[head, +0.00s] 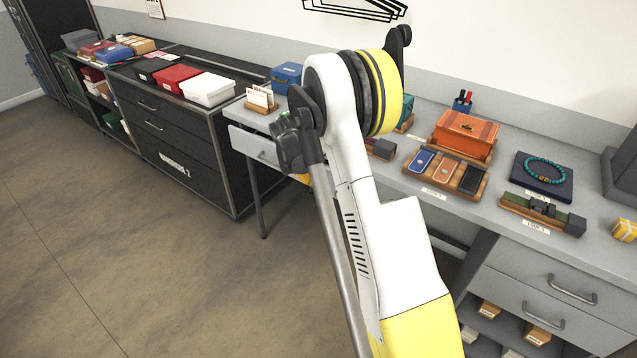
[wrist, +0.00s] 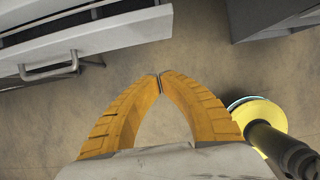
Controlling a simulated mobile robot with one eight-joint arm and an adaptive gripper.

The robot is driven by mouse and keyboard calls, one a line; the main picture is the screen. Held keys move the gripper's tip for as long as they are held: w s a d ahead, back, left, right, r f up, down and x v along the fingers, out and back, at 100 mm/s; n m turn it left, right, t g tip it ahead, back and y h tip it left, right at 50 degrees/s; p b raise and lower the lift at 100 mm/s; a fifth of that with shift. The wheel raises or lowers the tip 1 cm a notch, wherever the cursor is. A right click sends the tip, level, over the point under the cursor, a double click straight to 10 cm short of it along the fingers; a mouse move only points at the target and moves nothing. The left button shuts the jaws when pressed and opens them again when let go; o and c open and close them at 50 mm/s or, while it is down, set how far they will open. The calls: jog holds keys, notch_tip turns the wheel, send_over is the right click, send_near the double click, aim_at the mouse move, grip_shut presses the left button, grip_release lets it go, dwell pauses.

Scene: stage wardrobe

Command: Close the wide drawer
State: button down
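A light grey drawer (head: 252,147) under the long desk stands pulled out, left of my arm in the head view. Its right part is hidden behind my arm. In the wrist view its front (wrist: 110,35) crosses the upper left, with a bar handle (wrist: 50,68) and a dark opening behind the front. My gripper (wrist: 159,75) has its orange fingertips together with nothing between them. They appear just right of the drawer front's lower edge in the picture, over the floor; I see no contact. In the head view the gripper is mostly hidden by my arm.
The desk top (head: 410,215) holds an orange case (head: 466,133), trays and a bracelet on a dark pad (head: 542,176). Two grey drawers (head: 550,290) at the lower right look shut. A black cabinet (head: 165,140) stands at the left. The floor (head: 130,250) in front is clear.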

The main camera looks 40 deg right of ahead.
aim_at(323, 186)
jog(key=shift+w+d+f+b, duration=0.4)
jog(key=shift+d+f+b, duration=0.25)
jog(key=shift+d+f, duration=0.55)
jog(key=shift+w+d+f+b, duration=0.45)
jog(key=shift+d+f+b, duration=0.25)
jog(key=shift+d+f, duration=0.5)
jog(key=shift+w+d+f+b, duration=0.4)
jog(key=shift+d+f+b, duration=0.4)
jog(key=shift+f, duration=0.65)
jog(key=shift+d, duration=0.15)
jog(key=shift+d, duration=0.1)
jog(key=d, duration=0.1)
jog(key=w+d, duration=0.1)
jog(key=d, duration=0.2)
jog(key=shift+w+d, duration=0.35)
jog(key=shift+w, duration=0.05)
